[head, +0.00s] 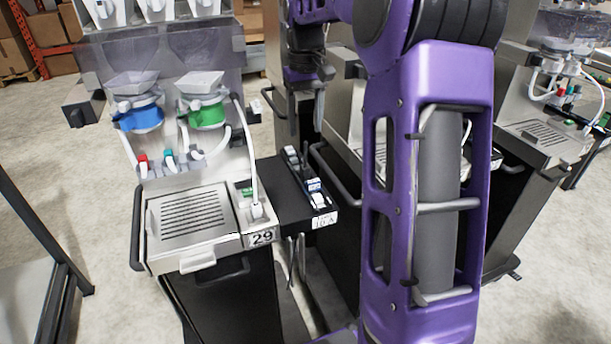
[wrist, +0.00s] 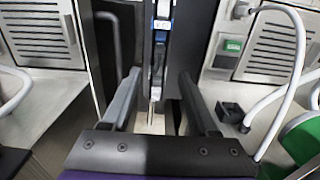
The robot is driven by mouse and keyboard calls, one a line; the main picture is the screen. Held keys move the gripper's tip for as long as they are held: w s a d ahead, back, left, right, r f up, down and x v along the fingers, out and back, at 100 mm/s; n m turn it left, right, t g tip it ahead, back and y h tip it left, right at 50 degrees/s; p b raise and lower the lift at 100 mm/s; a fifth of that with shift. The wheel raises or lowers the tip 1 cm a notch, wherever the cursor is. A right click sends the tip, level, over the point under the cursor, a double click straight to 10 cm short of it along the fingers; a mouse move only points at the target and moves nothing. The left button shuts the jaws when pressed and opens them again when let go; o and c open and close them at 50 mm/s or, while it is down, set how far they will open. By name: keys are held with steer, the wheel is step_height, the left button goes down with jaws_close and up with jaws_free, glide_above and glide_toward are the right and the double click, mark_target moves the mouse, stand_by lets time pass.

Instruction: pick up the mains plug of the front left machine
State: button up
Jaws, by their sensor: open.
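The front left machine (head: 190,215), marked 29, has a blue and a green funnel collar. A dark narrow shelf (head: 272,178) with a 10 A label runs along its right side. Small white pieces (head: 318,201) and a blue-and-white piece (head: 313,185) sit on it; I cannot tell for sure which is the mains plug. In the wrist view the blue-and-white piece (wrist: 160,25) lies beyond the jaws, and a small pale piece (wrist: 155,92) shows between them. My gripper (wrist: 158,75) is open and empty, pointing down above the shelf; it also shows in the head view (head: 306,122).
A white hose (head: 250,160) arches down beside the shelf to the machine's front, near a green switch (wrist: 233,45). A neighbouring machine (head: 545,135) stands right, partly hidden by my purple arm. Open floor (head: 85,175) lies left.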

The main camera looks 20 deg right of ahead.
mark_target(305, 166)
step_height(305, 166, down, 12)
steer(key=shift+w+f+b, duration=0.15)
steer(key=shift+f+b, duration=0.05)
steer(key=shift+b, duration=0.85)
jaws_close()
